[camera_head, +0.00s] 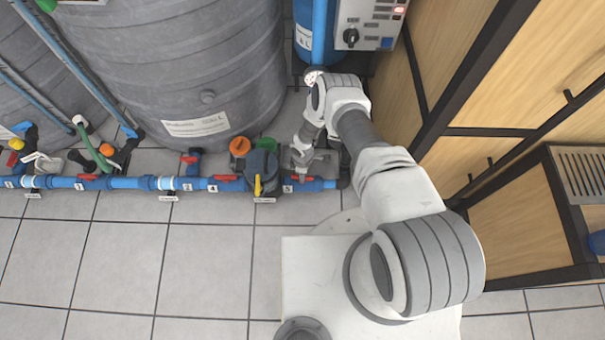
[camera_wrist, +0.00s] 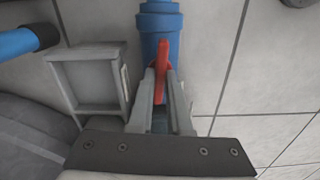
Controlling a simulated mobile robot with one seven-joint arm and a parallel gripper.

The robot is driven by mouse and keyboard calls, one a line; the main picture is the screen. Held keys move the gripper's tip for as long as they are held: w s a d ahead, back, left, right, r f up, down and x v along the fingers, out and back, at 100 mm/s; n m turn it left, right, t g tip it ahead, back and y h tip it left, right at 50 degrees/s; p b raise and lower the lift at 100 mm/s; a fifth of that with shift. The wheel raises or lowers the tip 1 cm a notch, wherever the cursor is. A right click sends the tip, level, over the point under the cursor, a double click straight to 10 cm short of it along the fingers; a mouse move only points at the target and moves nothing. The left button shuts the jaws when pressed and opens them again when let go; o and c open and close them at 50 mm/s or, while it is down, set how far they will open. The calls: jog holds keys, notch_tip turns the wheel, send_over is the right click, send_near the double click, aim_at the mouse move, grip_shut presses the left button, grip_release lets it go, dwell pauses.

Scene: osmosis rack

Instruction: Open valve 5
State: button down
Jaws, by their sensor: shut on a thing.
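Valve 5 is on the blue floor pipe (camera_head: 322,184) at its right end, with a "5" label (camera_head: 288,188). Its red handle (camera_head: 300,180) lies roughly along the pipe in the head view. My gripper (camera_head: 301,158) reaches down to it from above. In the wrist view, the two grey fingers of my gripper (camera_wrist: 163,85) are on either side of the red handle (camera_wrist: 162,57) and shut on it. The blue pipe (camera_wrist: 160,20) runs away beyond the handle. Part of the handle and the valve body is hidden between the fingers.
A dark pump with a yellow handle (camera_head: 258,185) stands just left of valve 5. Other red-handled valves (camera_head: 222,178) line the pipe further left. Grey tanks (camera_head: 190,70) stand behind; wooden cabinets (camera_head: 520,215) are at right. The tiled floor at front left is clear.

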jog(key=shift+n, duration=0.6)
jog(key=c, duration=0.9)
grip_release()
jog(key=shift+o, duration=0.2)
notch_tip(320, 180, up, 18)
jog(key=p, duration=0.7)
jog(key=shift+f, duration=0.25)
